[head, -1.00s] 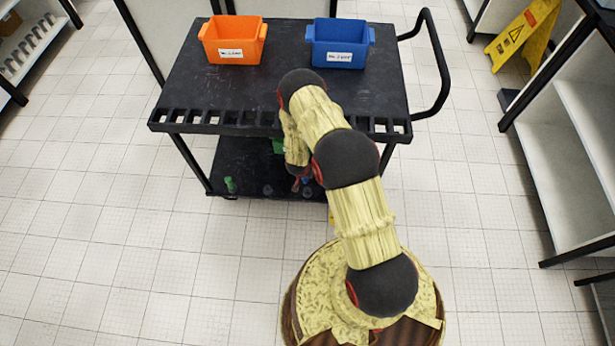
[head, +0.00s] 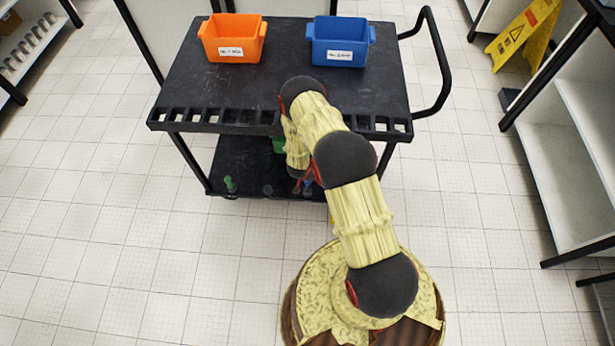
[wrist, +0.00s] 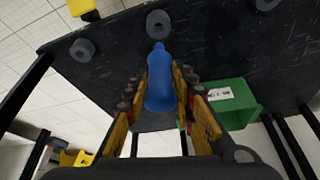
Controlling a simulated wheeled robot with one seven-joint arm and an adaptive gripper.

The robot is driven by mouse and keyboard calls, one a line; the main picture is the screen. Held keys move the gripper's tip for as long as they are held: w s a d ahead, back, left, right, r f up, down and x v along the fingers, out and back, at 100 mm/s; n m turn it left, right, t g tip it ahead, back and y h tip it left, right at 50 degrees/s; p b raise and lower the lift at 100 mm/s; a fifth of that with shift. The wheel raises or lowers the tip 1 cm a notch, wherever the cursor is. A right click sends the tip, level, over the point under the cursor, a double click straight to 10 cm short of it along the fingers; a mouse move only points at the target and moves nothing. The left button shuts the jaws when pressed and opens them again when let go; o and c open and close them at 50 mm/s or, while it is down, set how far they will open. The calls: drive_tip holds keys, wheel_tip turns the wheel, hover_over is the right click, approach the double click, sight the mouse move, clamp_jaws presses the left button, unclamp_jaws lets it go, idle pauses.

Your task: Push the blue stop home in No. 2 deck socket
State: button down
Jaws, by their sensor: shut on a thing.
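The blue stop (wrist: 160,88) is a bottle-shaped peg. My gripper (wrist: 163,76) is shut on it, with the yellow fingers on both sides. In the wrist view its narrow end points at the middle dark ring-shaped socket (wrist: 158,24) on the black deck; a small gap seems to show, but contact cannot be told. Other sockets show at left (wrist: 82,50) and right (wrist: 265,4). No socket number is readable. In the head view my arm hides most of the gripper, and a little of the blue stop (head: 309,186) shows at the lower deck (head: 240,163).
A green peg (head: 230,184) stands at the lower deck's left front. A green bin (wrist: 240,115) is on the deck. The cart's top shelf (head: 200,95) overhangs it and carries orange (head: 233,47) and blue (head: 340,50) bins. Floor left of the cart is clear.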

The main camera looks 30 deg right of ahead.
sight(307, 185)
drive_tip(key=shift+f+b, duration=1.65)
drive_tip(key=shift+f, duration=0.75)
drive_tip(key=shift+f+b, duration=0.6)
drive_tip(key=shift+f, duration=1.4)
drive_tip(key=c, duration=1.4)
unclamp_jaws()
drive_tip(key=shift+r, duration=0.15)
drive_tip(key=v, duration=1.1)
drive_tip(key=shift+a+r, duration=0.15)
drive_tip(key=shift+r, duration=0.15)
drive_tip(key=shift+s, duration=0.1)
